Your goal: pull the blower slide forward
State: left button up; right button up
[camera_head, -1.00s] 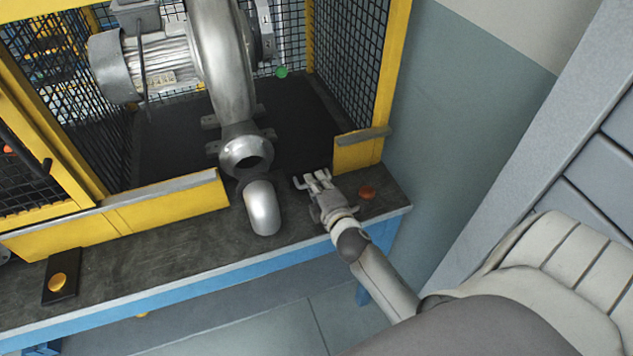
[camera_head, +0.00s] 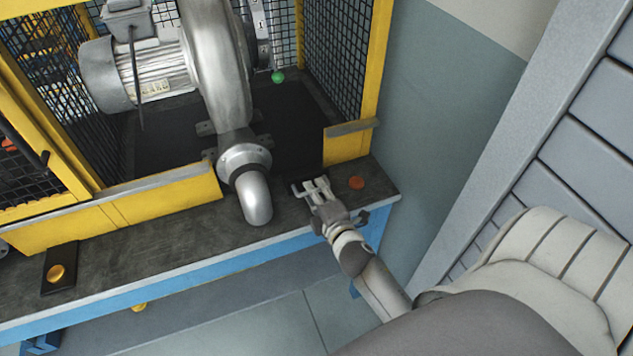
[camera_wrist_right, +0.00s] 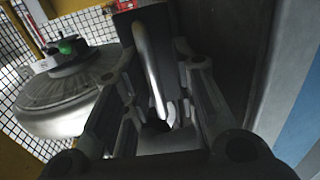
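The blower (camera_head: 212,70) is a silver housing with a grey motor (camera_head: 150,70), standing on a black slide plate (camera_head: 295,125) in the yellow-framed cage. Its outlet flange (camera_head: 244,160) meets the silver elbow pipe (camera_head: 256,197) at the bench front. My right gripper (camera_head: 314,186) is low over the bench, right of the elbow. The handle's far end is hard to make out. My left gripper is not in view.
Yellow low walls (camera_head: 125,212) flank the opening. A green knob (camera_head: 278,77) stands behind.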

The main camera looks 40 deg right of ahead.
jog(key=shift+w+r, duration=0.1)
jog(key=shift+w, duration=0.05)
jog(key=v, duration=1.2)
jog(key=shift+d, duration=0.1)
dwell(0.4)
jog(key=s+a+f+m+g+y, duration=0.1)
jog(key=s+a+f+m+g, duration=0.15)
jog(key=f, duration=0.75)
jog(key=s+a+f+m+g+y, duration=0.1)
jog(key=s+a+f+m+g, duration=0.15)
jog(key=f, duration=0.75)
jog(key=s+a+f+m+g+y, duration=0.1)
jog(key=s+a+f+g+y, duration=0.2)
jog(key=f, duration=0.7)
jog(key=s+d+f+m+g, duration=0.1)
jog(key=s+f+m+g, duration=0.2)
jog(key=s+f, duration=0.5)
jog(key=s+d+f+m+g+h, duration=0.1)
jog(key=s+f+m+g, duration=0.2)
jog(key=s+f, duration=0.5)
jog(key=s, duration=0.6)
jog(key=shift+s+m, duration=0.3)
jog(key=shift+m, duration=0.1)
